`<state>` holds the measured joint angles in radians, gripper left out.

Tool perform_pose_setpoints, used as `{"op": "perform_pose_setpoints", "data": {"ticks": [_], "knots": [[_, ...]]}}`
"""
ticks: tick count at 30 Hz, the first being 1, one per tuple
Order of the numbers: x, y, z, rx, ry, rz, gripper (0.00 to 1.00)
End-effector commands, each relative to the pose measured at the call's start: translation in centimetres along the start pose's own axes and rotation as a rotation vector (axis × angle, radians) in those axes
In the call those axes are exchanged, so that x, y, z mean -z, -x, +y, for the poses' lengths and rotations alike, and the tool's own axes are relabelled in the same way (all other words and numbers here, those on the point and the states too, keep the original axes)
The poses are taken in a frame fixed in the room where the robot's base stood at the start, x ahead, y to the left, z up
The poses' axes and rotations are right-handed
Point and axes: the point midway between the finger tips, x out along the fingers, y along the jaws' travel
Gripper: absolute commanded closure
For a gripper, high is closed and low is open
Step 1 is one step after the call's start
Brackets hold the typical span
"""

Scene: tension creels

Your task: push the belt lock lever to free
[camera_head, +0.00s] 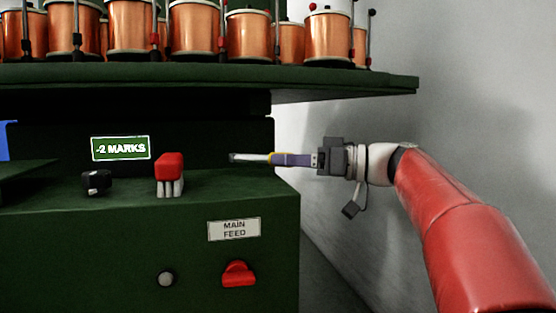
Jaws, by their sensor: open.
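My gripper (316,160) is at the right of the green machine, pointing left, its jaws open. A slim purple, yellow and silver piece (290,159) runs left from its grey front to just above the machine's ledge. I cannot tell whether this piece is the belt lock lever or part of my gripper, nor whether it touches the ledge. No lever is labelled as the belt lock. A red-topped piece with pale prongs (169,168) stands upright on the ledge, left of my gripper and apart from it.
A display (121,148) reads "-2 MARKS". A small black block (97,182) sits on the ledge. Below are a "MAIN FEED" label (234,229), a red knob (238,274) and a grey button (166,278). A green shelf (340,86) with copper spools (195,29) overhangs. A grey wall is close right.

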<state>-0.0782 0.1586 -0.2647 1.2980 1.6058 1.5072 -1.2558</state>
Motion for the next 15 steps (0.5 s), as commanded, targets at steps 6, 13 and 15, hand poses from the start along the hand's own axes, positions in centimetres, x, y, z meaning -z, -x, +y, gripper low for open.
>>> {"op": "perform_pose_setpoints", "data": {"ticks": [6, 13, 15], "knots": [[0.0, -2.2, 0.0, 0.0, 0.0, 0.0, 0.53], [0.0, -2.4, 0.0, -0.001, 0.0, 0.0, 0.53], [0.0, -2.4, 0.0, -0.001, -0.001, 0.0, 0.53]]}}
